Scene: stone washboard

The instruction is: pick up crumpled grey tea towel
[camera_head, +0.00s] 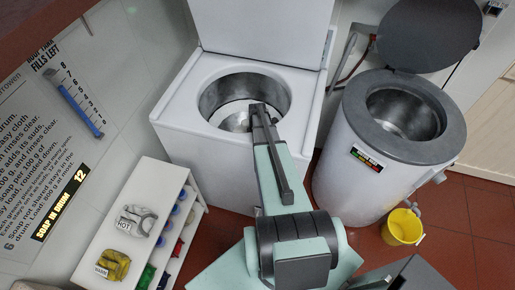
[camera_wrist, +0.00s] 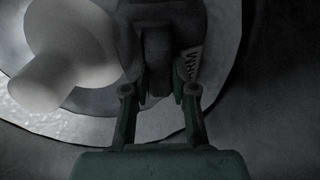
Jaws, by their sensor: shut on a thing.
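My gripper (camera_head: 258,110) reaches down into the open metal drum (camera_head: 212,98) of the white top-loading washer (camera_head: 185,120). In the wrist view my gripper (camera_wrist: 158,88) is shut on a dark grey thing, which I take to be the grey tea towel (camera_wrist: 162,18). A pale tag with dark letters, partly hidden, shows beside the right finger. The towel's shape is hard to make out in the dim light. In the head view my arm hides it. A pale agitator post (camera_wrist: 75,45) stands close to the left of the fingers.
A grey-lidded round tub (camera_head: 345,150) stands right of the washer, with a yellow bucket (camera_head: 403,228) on the red floor. A white shelf (camera_head: 95,215) at left holds a grey bundle (camera_head: 136,222) tagged HOT and a yellow bundle (camera_head: 112,265). The drum wall surrounds my gripper.

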